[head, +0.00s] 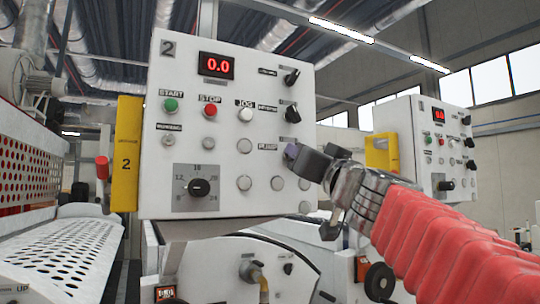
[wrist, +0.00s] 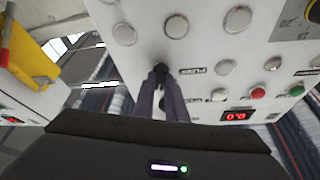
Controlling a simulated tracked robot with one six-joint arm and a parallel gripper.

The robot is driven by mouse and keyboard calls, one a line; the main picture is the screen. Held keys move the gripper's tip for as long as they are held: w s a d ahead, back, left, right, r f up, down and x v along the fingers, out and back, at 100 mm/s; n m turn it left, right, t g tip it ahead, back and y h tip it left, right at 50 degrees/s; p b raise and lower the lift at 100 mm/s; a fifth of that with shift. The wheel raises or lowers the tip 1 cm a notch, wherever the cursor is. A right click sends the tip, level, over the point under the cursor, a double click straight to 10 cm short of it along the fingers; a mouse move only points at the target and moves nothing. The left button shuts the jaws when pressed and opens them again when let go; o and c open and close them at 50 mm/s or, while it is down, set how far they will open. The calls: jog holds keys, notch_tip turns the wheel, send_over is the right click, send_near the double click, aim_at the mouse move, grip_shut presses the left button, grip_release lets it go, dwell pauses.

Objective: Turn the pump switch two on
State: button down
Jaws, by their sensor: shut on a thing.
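The white control panel marked 2 (head: 226,184) faces me in the head view, with a red 0.0 display. The pump switch (wrist: 160,68) is a small dark knob next to the PUMP label, seen upside down in the wrist view. My gripper (head: 292,152) reaches in from the right and its fingertips are at the spot beside that label. In the wrist view my gripper (wrist: 161,79) has both fingers closed around the knob. The fingers hide most of the knob, so its turned angle cannot be told.
Two black switches, the upper one (head: 291,77) and the middle one (head: 292,114), sit above my gripper. A black dial (head: 199,187) is at lower left. A second panel marked 1 (head: 403,118) stands behind my arm. A yellow plate (head: 126,153) flanks the panel's left edge.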

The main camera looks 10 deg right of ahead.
jog(key=shift+m+h, duration=0.6)
jog(key=shift+m, duration=0.6)
jog(key=shift+f+m+h, duration=0.1)
jog(key=shift+m+h, duration=0.3)
jog(key=shift+m, duration=0.4)
jog(key=c, duration=1.8)
grip_release()
jog(key=shift+s, duration=0.15)
jog(key=v, duration=1.3)
jog(key=shift+s, duration=0.25)
